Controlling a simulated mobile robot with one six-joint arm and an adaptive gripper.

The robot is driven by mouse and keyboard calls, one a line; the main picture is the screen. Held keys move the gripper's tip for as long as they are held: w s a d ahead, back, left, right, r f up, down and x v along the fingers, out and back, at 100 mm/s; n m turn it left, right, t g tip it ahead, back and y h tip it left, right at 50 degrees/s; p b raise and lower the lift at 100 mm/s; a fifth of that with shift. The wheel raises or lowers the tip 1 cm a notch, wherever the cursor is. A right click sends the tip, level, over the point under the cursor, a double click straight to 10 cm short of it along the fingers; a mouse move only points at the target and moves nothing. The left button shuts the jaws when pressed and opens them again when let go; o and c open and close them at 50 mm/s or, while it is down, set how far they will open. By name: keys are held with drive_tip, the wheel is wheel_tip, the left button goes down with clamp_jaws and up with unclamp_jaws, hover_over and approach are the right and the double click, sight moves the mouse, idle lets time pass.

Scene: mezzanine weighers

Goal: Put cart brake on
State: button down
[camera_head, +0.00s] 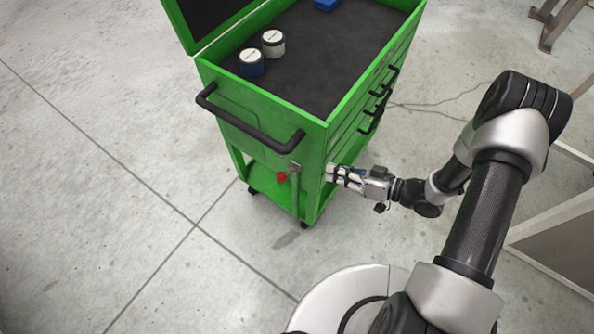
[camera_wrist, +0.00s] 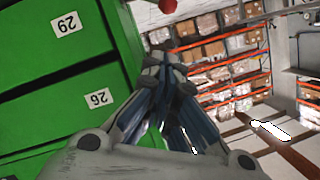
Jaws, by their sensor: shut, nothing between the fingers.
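The green tool cart (camera_head: 262,118) stands in front of me, with a black push handle (camera_head: 250,132) on its near end. A red ball knob (camera_head: 281,177) sits low at the cart's near corner, by a green upright lever or post. The knob also shows at the top edge of the wrist view (camera_wrist: 168,6). My gripper (camera_head: 332,173) is shut and empty, to the right of the knob and close beside the cart's drawer side. In the wrist view the closed fingers (camera_wrist: 165,65) point toward the knob, with a gap between. I cannot tell whether the fingertips touch the cart.
Two lidded jars (camera_head: 262,54) and a blue object (camera_head: 326,4) are on the cart's black top. Drawer handles (camera_head: 379,100) jut from its right side. A metal frame (camera_head: 560,215) stands at the right. The floor left of the cart is clear.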

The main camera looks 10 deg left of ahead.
drive_tip(key=shift+a, duration=0.15)
drive_tip(key=b, duration=0.4)
approach(285, 175)
drive_tip(key=w+a+r, duration=0.3)
drive_tip(key=w+a, duration=0.1)
drive_tip(key=a, duration=0.1)
drive_tip(key=f, duration=0.1)
drive_tip(key=s+a+f, duration=0.1)
drive_tip(key=f, duration=0.1)
drive_tip(key=shift+a+b, duration=0.2)
drive_tip(key=shift+b, duration=0.2)
drive_tip(key=shift+s, duration=0.15)
drive_tip(key=shift+s+a+f+n, duration=0.1)
drive_tip(key=shift+s+f+n, duration=0.1)
drive_tip(key=shift+n, duration=0.1)
